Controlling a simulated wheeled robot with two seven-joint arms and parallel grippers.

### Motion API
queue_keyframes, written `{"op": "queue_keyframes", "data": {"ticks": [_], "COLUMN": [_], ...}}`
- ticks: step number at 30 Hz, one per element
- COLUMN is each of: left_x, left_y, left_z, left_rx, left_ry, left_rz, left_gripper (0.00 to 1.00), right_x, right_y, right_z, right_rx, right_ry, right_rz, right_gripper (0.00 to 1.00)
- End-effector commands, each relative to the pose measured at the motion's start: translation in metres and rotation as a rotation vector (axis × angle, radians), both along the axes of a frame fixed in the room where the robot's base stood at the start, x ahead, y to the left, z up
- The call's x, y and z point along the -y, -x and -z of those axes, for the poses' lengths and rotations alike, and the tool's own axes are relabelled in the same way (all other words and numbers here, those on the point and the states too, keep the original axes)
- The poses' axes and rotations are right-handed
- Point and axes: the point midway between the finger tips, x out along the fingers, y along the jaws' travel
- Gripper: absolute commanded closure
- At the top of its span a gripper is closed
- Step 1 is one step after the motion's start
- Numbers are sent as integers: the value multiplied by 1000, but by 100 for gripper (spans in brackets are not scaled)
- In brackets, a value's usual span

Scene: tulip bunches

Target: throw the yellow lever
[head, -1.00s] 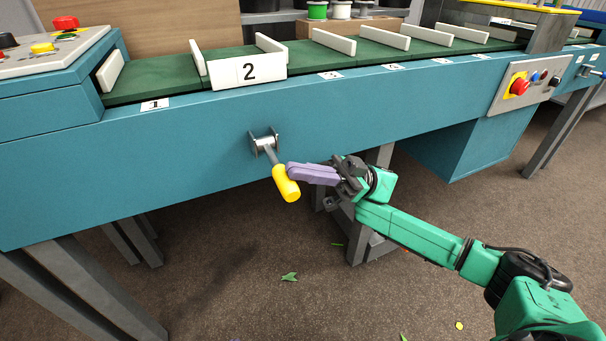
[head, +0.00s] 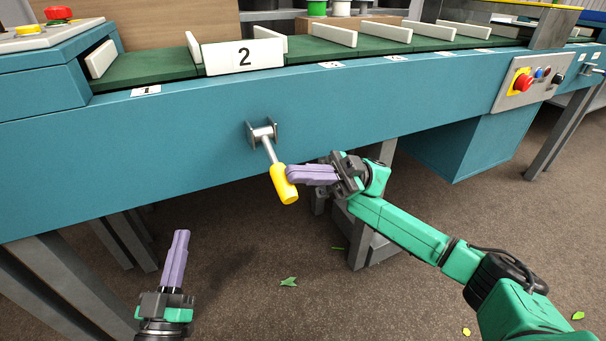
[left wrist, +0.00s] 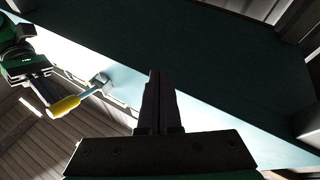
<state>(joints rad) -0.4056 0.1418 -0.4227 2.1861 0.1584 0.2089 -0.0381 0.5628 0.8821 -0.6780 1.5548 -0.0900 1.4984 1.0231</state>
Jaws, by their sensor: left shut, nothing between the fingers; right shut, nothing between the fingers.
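The yellow lever (head: 284,184) hangs from a metal bracket on the front of the teal conveyor, its handle pointing down and slightly right. My right gripper (head: 290,174) is shut and empty, its purple fingertips at the right side of the yellow handle, touching it or very close. My left gripper (head: 181,236) is shut and empty, low at the left, fingers pointing up, well apart from the lever. In the left wrist view the lever's yellow handle (left wrist: 63,107) shows at the left, with the left gripper's fingers (left wrist: 161,75) dark in the middle.
A panel with a red button (head: 523,82) is at the right. Green leaf scraps (head: 289,282) lie on the floor.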

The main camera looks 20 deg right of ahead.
Motion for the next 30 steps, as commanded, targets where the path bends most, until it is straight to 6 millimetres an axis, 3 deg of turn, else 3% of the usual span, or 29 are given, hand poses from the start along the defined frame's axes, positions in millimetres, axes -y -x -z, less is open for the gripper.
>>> {"op": "queue_keyframes", "data": {"ticks": [6,12,21,30], "left_x": [-9,-16,-21,-21], "left_y": [1,10,21,22], "left_z": [-73,-120,-150,-154], "left_rx": [223,367,468,478], "left_ry": [39,66,85,86], "left_rz": [-27,-44,-54,-55], "left_gripper": [100,100,100,100], "right_x": [0,0,0,0], "right_y": [0,-1,-1,-1], "right_z": [7,9,11,11], "right_rx": [49,82,104,106], "right_ry": [-4,-5,-7,-7], "right_rz": [-1,1,0,0], "right_gripper": [100,100,100,100]}}
